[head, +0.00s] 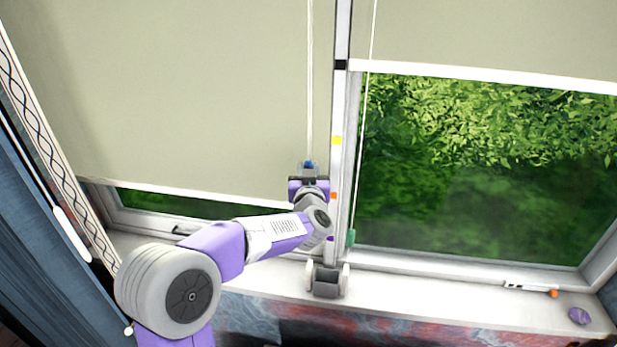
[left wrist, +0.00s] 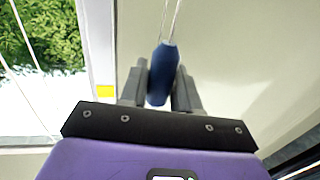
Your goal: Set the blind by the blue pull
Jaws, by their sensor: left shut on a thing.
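The blue pull (head: 308,164) hangs on pale cords in front of the left blind (head: 190,90). My left gripper (head: 309,176) is shut on it. In the left wrist view the blue pull (left wrist: 163,75) stands between the two grey fingers of my left gripper (left wrist: 161,88), with its cords running up. The left blind is mostly down, its pale bottom bar just above the sill, with a thin strip of garden below. A post (head: 337,120) beside the pull carries black, yellow, orange and purple marks. My right gripper is not in view.
The right blind (head: 490,35) is higher; its cord ends in a green pull (head: 350,238) near the post. A grey object (head: 327,280) stands on the sill below my gripper. A purple item (head: 579,316) lies at the sill's right. A blue curtain (head: 50,240) hangs at left.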

